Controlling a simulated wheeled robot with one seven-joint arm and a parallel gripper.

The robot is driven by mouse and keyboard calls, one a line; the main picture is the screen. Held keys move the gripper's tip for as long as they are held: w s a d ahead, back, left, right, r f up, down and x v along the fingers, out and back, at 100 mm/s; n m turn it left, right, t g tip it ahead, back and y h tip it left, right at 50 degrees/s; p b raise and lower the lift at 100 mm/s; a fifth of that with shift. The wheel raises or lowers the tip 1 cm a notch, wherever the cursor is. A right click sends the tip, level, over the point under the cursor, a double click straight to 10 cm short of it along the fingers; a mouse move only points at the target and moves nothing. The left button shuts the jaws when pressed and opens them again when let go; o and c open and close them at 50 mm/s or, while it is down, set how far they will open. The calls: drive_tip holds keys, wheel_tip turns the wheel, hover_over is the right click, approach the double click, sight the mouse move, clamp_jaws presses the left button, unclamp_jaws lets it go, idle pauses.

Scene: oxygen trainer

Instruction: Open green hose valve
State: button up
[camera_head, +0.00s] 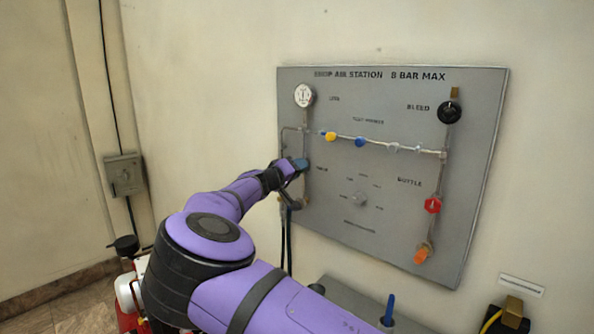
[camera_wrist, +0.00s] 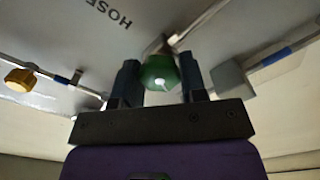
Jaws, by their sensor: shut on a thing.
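The green hose valve (camera_wrist: 158,74) is a round green knob with a white mark, in the middle of the wrist view. It sits on a metal pipe below the "HOSE" lettering. My gripper (camera_wrist: 160,82) has one dark finger on each side of the knob and is shut on it. In the head view my gripper (camera_head: 294,166) reaches the left part of the grey panel (camera_head: 330,215). There the gripper and arm hide the green knob.
The panel also carries a white gauge (camera_head: 304,96), a black bleed knob (camera_head: 449,112), a red bottle knob (camera_head: 433,205), an orange fitting (camera_head: 422,256) and yellow (camera_head: 329,136) and blue (camera_head: 361,142) knobs along the upper pipe. A dark hose (camera_head: 289,245) hangs below my gripper.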

drive_tip(key=n, duration=2.2)
drive_tip(key=shift+n, duration=0.4)
drive_tip(key=o, duration=0.9)
drive_tip(key=shift+o, duration=0.2)
drive_tip(key=v, duration=1)
drive_tip(key=shift+s+a, duration=0.25)
drive_tip(key=shift+a, duration=0.05)
